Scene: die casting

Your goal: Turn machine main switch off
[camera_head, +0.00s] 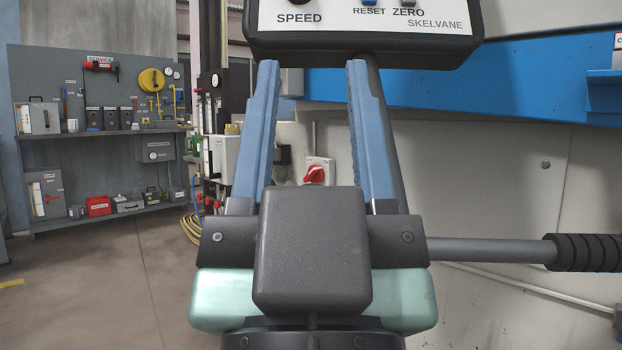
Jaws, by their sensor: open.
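A red rotary switch (314,174) on a pale plate sits on the light machine wall, low between my gripper's fingers in the picture. Its lower part is hidden behind my gripper's dark body. My gripper (313,72) is open and empty, with two blue fingers pointing forward and up, one on each side of the switch in the picture. The switch lies beyond the fingers, and I see no contact. Its handle angle is hard to tell.
A control panel (365,20) marked SPEED, RESET and ZERO hangs close above the fingertips. A bar with a black grip (585,252) extends right of my gripper. A tool board with shelves (95,92) stands far left. The floor (95,275) at left is clear.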

